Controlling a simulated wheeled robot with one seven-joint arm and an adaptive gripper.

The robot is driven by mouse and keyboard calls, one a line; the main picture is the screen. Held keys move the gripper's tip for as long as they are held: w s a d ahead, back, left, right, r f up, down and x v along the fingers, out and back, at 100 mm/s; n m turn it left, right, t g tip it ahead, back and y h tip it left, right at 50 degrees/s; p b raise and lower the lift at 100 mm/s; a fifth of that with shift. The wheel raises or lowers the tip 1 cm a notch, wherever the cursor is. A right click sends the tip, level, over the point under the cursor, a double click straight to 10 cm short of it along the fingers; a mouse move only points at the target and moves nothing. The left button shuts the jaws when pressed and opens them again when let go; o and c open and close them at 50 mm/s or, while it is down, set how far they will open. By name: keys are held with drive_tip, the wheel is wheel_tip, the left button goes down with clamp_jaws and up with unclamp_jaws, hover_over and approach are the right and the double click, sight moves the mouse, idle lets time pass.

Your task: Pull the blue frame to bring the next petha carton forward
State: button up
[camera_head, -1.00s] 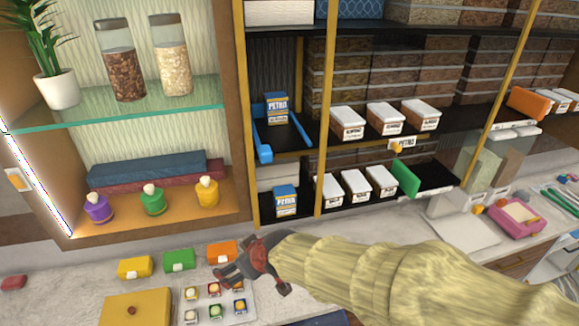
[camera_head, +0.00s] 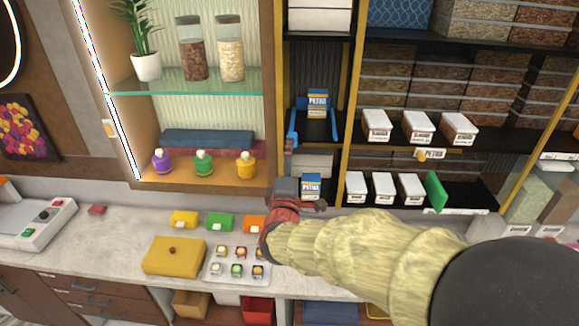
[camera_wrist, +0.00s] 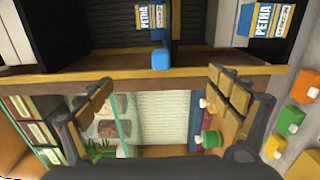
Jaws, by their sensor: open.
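The blue frame (camera_head: 318,133) sits on the upper black shelf of the narrow left bay, with its blue front end (camera_head: 293,138) at the shelf's left edge. A blue-and-white petha carton (camera_head: 317,103) stands upright within it. My gripper (camera_head: 303,178) is open and empty in front of this bay, partly covering the lower level. In the wrist view the open fingers (camera_wrist: 165,97) are spread wide, and the blue end (camera_wrist: 160,59) lies beyond them, between their lines and apart from them. A second petha carton (camera_head: 311,186) stands on the level below; it also shows in the wrist view (camera_wrist: 265,20).
A wooden cabinet (camera_head: 270,100) with a glass shelf and jars stands left of the bay. A gold post (camera_head: 353,100) bounds the bay on the right, with white boxes (camera_head: 418,126) beyond. Coloured boxes (camera_head: 220,222) and a sweets tray (camera_head: 237,262) are on the counter below.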

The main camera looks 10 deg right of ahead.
drive_tip(key=b+x, duration=0.1)
drive_tip(key=x, duration=1)
drive_tip(key=shift+f, duration=0.15)
drive_tip(key=shift+a, duration=0.1)
drive_tip(key=shift+c, duration=1.3)
drive_tip(key=c, duration=1.8)
drive_tip(key=shift+s, duration=0.1)
drive_tip(key=p+v, duration=0.3)
drive_tip(key=v, duration=1)
drive_tip(key=o, duration=2)
drive_tip(key=shift+s+a, duration=0.1)
drive_tip(key=shift+s, duration=0.05)
drive_tip(key=shift+o, duration=0.3)
